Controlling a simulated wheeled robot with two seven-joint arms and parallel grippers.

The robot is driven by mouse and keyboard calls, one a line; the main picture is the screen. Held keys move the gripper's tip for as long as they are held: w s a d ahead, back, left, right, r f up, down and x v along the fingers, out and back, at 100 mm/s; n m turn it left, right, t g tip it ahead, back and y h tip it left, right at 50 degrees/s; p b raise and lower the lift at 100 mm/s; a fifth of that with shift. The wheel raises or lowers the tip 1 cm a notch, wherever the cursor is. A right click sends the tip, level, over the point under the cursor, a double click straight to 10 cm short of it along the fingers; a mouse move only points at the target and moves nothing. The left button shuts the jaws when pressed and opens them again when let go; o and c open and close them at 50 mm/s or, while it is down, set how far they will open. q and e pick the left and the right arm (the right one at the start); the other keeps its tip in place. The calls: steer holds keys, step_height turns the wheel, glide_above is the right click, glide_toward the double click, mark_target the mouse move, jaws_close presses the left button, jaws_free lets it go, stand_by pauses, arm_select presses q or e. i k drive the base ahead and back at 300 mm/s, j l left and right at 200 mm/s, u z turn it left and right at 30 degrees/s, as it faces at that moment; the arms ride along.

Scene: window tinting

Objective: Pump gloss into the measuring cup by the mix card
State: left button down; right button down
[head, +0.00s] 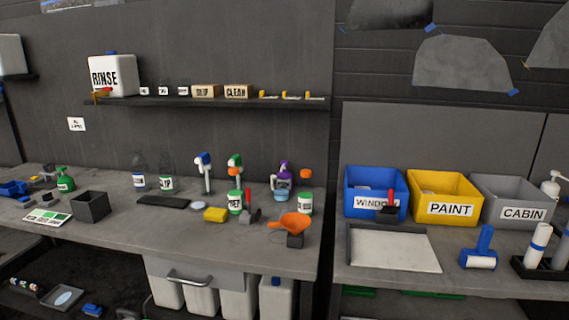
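Neither of my grippers is in view. A white pump-top bottle (553,186) stands at the far right edge, behind the grey CABIN bin; I see no readable label on it, so I cannot tell if it holds gloss. A white card with green patches (47,217) lies at the left front of the left bench. A small white card with print (76,124) hangs on the wall above; I cannot tell which is the mix card. I cannot make out a measuring cup for certain.
Blue (375,204), yellow PAINT (451,211) and grey CABIN (522,215) bins stand on the right bench behind a pale tray (394,250). A dark open box (91,206) stands left.

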mark_target(283, 162)
steer(key=i+j, duration=0.3)
steer(key=i+j+z, duration=0.1)
steer(key=i+j, duration=0.2)
steer(key=j, duration=0.2)
steer(key=i+j, duration=0.55)
steer(key=j, duration=0.25)
steer(key=i+j+z, duration=0.1)
steer(key=i+j, duration=0.45)
steer(key=j, duration=0.3)
steer(key=z, duration=0.05)
